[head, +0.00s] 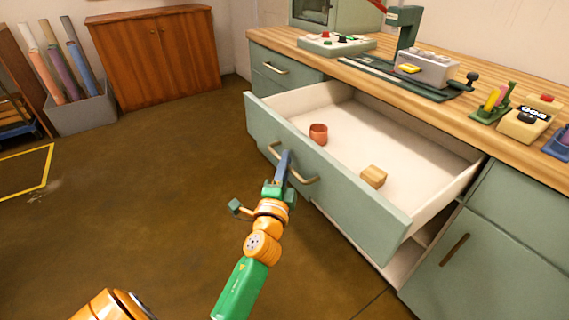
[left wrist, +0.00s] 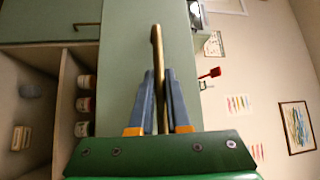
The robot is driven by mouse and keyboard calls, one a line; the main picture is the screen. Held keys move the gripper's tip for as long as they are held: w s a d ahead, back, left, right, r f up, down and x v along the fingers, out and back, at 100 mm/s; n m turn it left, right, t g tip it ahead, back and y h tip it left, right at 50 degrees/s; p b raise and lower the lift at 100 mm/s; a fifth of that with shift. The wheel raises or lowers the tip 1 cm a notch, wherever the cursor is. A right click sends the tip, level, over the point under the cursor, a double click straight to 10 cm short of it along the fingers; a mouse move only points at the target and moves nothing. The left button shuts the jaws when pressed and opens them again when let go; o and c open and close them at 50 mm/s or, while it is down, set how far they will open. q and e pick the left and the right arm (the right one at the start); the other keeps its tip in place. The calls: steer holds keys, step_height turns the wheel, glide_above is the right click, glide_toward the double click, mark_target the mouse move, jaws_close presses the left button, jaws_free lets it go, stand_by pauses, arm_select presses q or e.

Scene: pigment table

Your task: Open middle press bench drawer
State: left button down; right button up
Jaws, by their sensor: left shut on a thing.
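The middle press bench drawer (head: 330,182) is pulled well out from the bench, with its white inside in view. A terracotta cup (head: 318,134) and a wooden block (head: 373,176) lie in it. The brass drawer handle (head: 305,181) is on the green front. My left gripper (head: 284,160) is at this handle. In the left wrist view, the blue fingers of my left gripper (left wrist: 160,100) are shut on the handle (left wrist: 157,50), one on each side. My right gripper is not in view.
The wooden bench top (head: 480,110) carries a press (head: 405,30), a grey box (head: 426,68) and small tools. A closed drawer (head: 275,65) is at the left. A grey bin with rolls (head: 85,112) and a wooden cabinet (head: 155,55) stand behind. Floor left of the drawer is clear.

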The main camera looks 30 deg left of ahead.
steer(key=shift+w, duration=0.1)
arm_select(q)
steer(key=c, duration=0.9)
jaws_free()
steer(key=shift+s, duration=0.1)
steer(key=b+v, duration=0.1)
steer(key=v, duration=0.6)
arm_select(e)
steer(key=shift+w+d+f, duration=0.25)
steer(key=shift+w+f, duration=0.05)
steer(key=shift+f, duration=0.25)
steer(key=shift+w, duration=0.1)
